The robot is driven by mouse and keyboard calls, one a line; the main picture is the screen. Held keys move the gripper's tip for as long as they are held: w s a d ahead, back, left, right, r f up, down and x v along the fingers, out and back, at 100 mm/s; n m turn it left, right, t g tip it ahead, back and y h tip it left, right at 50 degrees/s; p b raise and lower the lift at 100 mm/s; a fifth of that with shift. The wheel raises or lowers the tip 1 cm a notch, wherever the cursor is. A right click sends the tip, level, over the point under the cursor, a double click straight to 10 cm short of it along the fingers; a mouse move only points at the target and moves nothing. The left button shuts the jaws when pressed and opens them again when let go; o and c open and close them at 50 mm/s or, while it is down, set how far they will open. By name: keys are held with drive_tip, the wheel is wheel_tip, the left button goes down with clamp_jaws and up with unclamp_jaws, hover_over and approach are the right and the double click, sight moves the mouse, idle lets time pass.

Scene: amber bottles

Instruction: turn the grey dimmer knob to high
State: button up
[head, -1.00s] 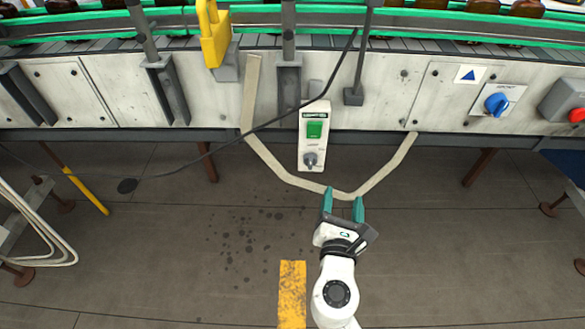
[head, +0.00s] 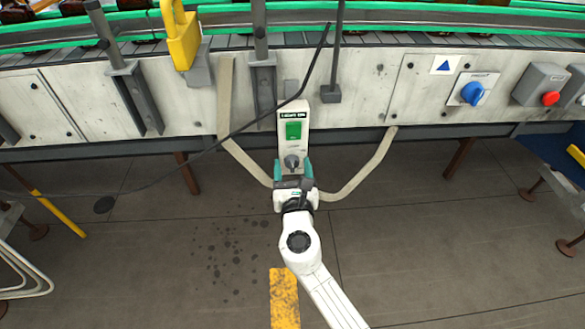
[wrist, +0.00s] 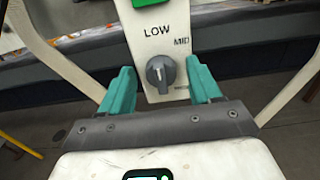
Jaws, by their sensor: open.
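The grey dimmer knob (head: 291,161) sits low on a white control box (head: 293,121) hanging from the conveyor side. In the wrist view the knob (wrist: 161,72) shows a raised grip ridge and a light mark, with "LOW" above it and "MID" to its upper right. A third label at the lower right is partly hidden. My gripper (head: 293,172) is open in front of the box's lower end. Its teal fingers (wrist: 161,88) stand on either side of the knob, apart from it.
A green button (head: 293,131) is above the knob. A blue rotary switch (head: 472,93) and a red button (head: 550,98) are on the right. The floor below is mostly clear.

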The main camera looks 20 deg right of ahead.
drive_tip(key=shift+w, duration=0.2)
drive_tip(key=c, duration=1)
